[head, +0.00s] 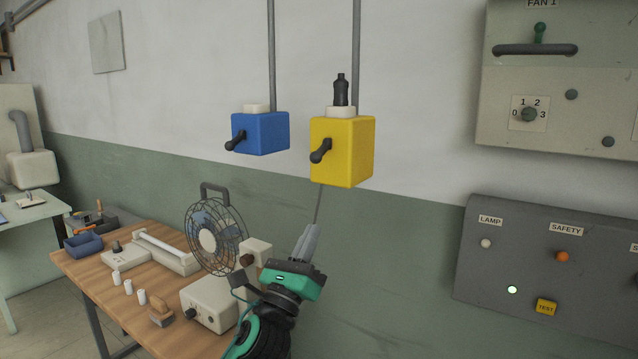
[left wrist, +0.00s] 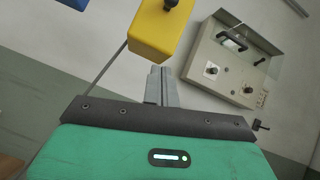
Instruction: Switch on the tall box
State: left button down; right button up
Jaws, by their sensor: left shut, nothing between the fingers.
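The tall box is the yellow box (head: 350,152) on the wall, with a black lever (head: 321,151) on its front left, slanting down and left. A white collar and a black knob-like piece stand on its top. A shorter blue box (head: 262,134) with a similar lever (head: 235,140) hangs to its left. My left gripper (head: 309,232) is shut and empty, below the yellow box and apart from it, pointing up. In the left wrist view the shut fingers (left wrist: 162,78) are just under the yellow box (left wrist: 153,32). My right gripper does not show.
A wooden table (head: 95,272) at lower left holds a fan (head: 208,240) and several small items close to my left arm. On the right wall are a beige panel (head: 538,95) and a grey panel (head: 540,275). The wall between is clear.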

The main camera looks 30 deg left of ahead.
aim_at(320, 153)
pick_arm(q)
jog(key=shift+s+r, duration=0.25)
jog(key=shift+r, duration=0.15)
jog(key=p+x, duration=0.5)
jog(key=x, duration=0.5)
jog(key=shift+d+r, duration=0.1)
jog(key=shift+r, duration=0.15)
jog(key=shift+s+a+r+p, duration=0.15)
jog(key=shift+s+r+p, duration=0.1)
jog(key=shift+r+p, duration=0.3)
jog(key=shift+s+a+r+p, duration=0.25)
jog(key=shift+r+p, duration=0.2)
jog(key=shift+r, duration=0.15)
jog(key=shift+s+a+r, duration=0.15)
jog(key=shift+s+r, duration=0.1)
jog(key=shift+r, duration=0.1)
jog(key=shift+w, duration=0.1)
